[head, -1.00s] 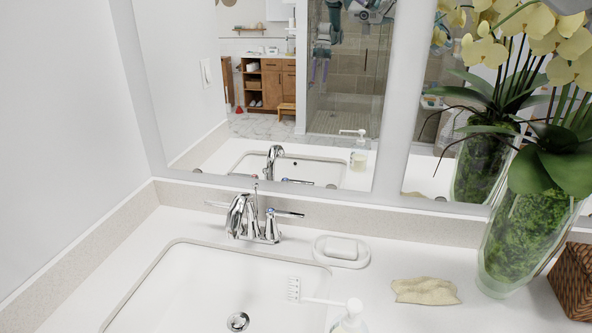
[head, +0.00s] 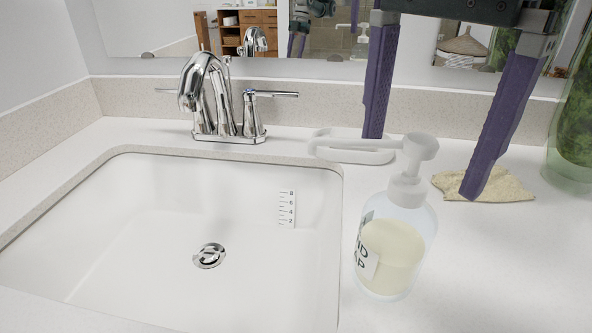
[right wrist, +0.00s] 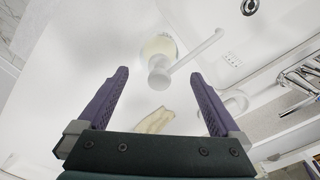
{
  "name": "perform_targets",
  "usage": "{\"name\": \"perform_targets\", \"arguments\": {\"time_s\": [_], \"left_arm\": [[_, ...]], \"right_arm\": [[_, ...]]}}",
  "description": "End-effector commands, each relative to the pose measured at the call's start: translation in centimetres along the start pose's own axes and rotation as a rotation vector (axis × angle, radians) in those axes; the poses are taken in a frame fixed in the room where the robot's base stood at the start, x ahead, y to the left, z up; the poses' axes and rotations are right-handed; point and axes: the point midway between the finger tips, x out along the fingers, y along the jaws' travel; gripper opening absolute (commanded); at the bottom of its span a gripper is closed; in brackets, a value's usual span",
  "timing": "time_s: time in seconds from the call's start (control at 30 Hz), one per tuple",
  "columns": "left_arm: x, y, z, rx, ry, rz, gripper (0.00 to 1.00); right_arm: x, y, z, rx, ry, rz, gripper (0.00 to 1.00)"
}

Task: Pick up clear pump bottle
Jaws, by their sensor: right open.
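The clear pump bottle (head: 392,248) stands upright on the counter at the right edge of the sink, with pale yellow soap, a label and a white pump head. My right gripper (head: 422,165) is open and empty, its two purple fingers pointing down behind and above the bottle in the head view. In the right wrist view the bottle (right wrist: 158,48) is seen from above, just beyond and between the open fingertips (right wrist: 158,75), not touching them. My left gripper does not show.
The sink basin (head: 130,240) lies left of the bottle, with a chrome faucet (head: 215,100) behind it. A soap dish (head: 350,154) and a beige cloth (head: 505,188) lie behind the bottle. A glass vase (head: 572,150) stands at the right. The mirror is at the back.

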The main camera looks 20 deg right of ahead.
Motion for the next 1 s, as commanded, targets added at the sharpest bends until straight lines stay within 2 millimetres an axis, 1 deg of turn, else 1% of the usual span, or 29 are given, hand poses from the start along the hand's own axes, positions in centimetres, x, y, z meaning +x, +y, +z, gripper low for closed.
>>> {"name": "perform_targets", "arguments": {"time_s": [0.03, 0.1, 0.27, 0.43, 0.53, 0.63, 0.83, 1.0], "left_arm": [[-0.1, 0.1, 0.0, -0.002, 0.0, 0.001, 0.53], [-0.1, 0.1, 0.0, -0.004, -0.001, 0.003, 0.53], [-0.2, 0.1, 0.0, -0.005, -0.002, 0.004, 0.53], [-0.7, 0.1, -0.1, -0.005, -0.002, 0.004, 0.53], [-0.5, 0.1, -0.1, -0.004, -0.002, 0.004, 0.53], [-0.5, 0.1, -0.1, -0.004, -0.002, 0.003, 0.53], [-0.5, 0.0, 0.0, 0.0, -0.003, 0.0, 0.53], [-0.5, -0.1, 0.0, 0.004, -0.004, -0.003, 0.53]], "right_arm": [[0.8, 0.1, 0.0, 0.0, -0.001, 0.006, 1.0], [1.6, 0.1, 0.1, 0.0, -0.002, 0.004, 1.0], [3.0, 0.1, 0.1, 0.0, -0.004, 0.004, 1.0], [5.7, 0.1, 0.1, -0.001, -0.005, 0.006, 1.0], [7.0, 0.1, 0.1, 0.0, -0.005, 0.004, 1.0], [7.6, 0.0, 0.2, -0.001, -0.006, 0.001, 1.0], [7.6, 0.0, 0.2, -0.001, -0.006, 0.0, 1.0], [7.6, 0.0, 0.2, -0.001, -0.006, 0.0, 0.81]]}}
